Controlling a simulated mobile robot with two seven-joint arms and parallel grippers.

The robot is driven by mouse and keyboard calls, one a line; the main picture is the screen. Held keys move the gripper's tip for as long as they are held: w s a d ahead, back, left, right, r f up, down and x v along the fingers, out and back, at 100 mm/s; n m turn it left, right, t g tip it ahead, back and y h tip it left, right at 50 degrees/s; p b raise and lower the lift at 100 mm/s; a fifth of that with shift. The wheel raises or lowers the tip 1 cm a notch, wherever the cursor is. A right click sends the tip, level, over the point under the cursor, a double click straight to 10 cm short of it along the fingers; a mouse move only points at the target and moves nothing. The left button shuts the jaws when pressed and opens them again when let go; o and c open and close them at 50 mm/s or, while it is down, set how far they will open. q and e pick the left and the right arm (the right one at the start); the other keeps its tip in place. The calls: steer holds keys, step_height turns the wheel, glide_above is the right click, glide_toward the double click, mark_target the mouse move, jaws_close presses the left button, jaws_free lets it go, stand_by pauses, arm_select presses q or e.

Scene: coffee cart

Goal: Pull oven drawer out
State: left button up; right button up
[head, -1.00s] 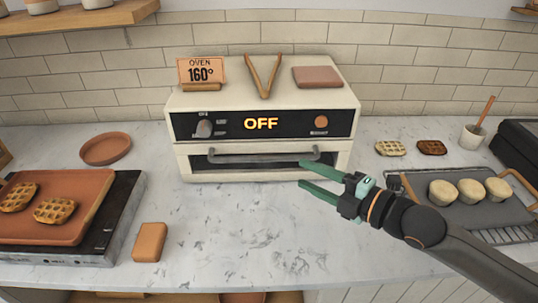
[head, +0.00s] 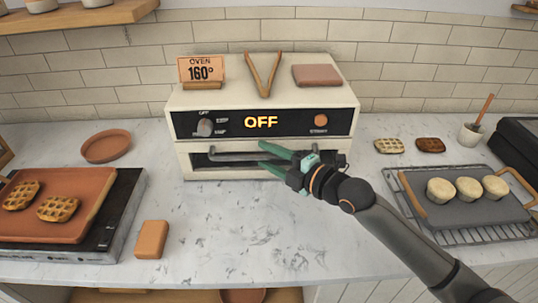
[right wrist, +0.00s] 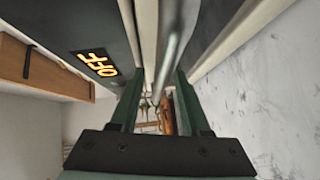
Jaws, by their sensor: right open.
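The white oven (head: 350,90) stands against the back wall, its display (head: 262,121) reading OFF. The oven drawer (head: 200,172) is at its lower front, with a grey bar handle (head: 232,156) across it. My right gripper (head: 264,157) is open at the middle of the handle, one green finger above the bar and one below. In the right wrist view the bar (right wrist: 172,45) runs between the spread fingers of the gripper (right wrist: 155,85); I cannot tell whether they touch it. My left gripper is not in view.
A sign (head: 201,72), tongs (head: 263,75) and a folded brown cloth (head: 317,76) are on the oven. A terracotta tray (head: 75,218) with waffles is left; a grey tray (head: 455,213) with pale cakes is right. The counter before the oven is mostly clear, with a brown block (head: 151,239).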

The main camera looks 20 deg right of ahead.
jaws_close()
stand_by(0.3)
stand_by(1.1)
